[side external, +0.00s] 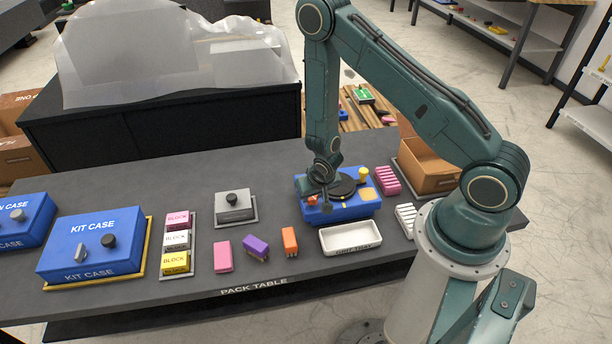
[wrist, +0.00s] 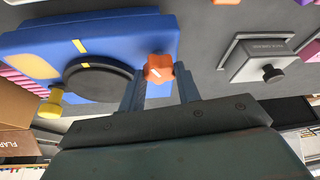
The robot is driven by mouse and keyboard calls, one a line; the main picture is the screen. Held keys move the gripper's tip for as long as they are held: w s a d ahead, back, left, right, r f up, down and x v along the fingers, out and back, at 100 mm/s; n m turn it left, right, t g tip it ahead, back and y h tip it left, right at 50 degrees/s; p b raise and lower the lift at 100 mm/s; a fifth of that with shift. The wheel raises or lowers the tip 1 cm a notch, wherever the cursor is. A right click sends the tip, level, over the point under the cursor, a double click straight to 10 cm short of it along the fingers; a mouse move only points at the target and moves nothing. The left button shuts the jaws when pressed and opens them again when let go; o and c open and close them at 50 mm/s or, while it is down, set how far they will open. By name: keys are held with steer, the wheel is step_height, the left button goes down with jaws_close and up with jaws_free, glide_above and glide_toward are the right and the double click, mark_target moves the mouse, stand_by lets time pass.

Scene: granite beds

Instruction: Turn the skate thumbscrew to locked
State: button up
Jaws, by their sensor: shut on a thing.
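The blue skate (side external: 345,208) sits on the dark pack table, with a black round disc (side external: 343,186) on top and a yellow knob (side external: 363,173) at its far right. In the wrist view the blue body (wrist: 120,35), the black disc (wrist: 95,82) and the yellow knob (wrist: 52,103) also show. The orange thumbscrew (wrist: 158,68) has a white line on it and stands at the skate's edge beside the disc. My gripper (wrist: 160,88) is shut on the thumbscrew, one finger on each side. In the side view my gripper (side external: 318,190) partly hides it.
A white tray (side external: 351,251) lies in front of the skate. A grey block with a black knob (side external: 234,206) stands to the left. Pink, purple and orange blocks (side external: 256,248) lie front left. Blue kit cases (side external: 90,245) are at far left. A cardboard box (side external: 428,170) is behind right.

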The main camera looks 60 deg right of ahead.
steer(key=shift+w+a+m+g+h, duration=0.1)
steer(key=shift+m+g+h, duration=0.3)
steer(key=shift+m, duration=1)
steer(key=shift+a+m+g+h, duration=0.1)
steer(key=shift+m+g+h, duration=0.25)
steer(key=shift+m, duration=1.05)
steer(key=o, duration=1)
steer(key=shift+r, duration=0.15)
steer(key=shift+v, duration=6.7)
steer(key=shift+w, duration=0.15)
steer(key=shift+r, duration=0.15)
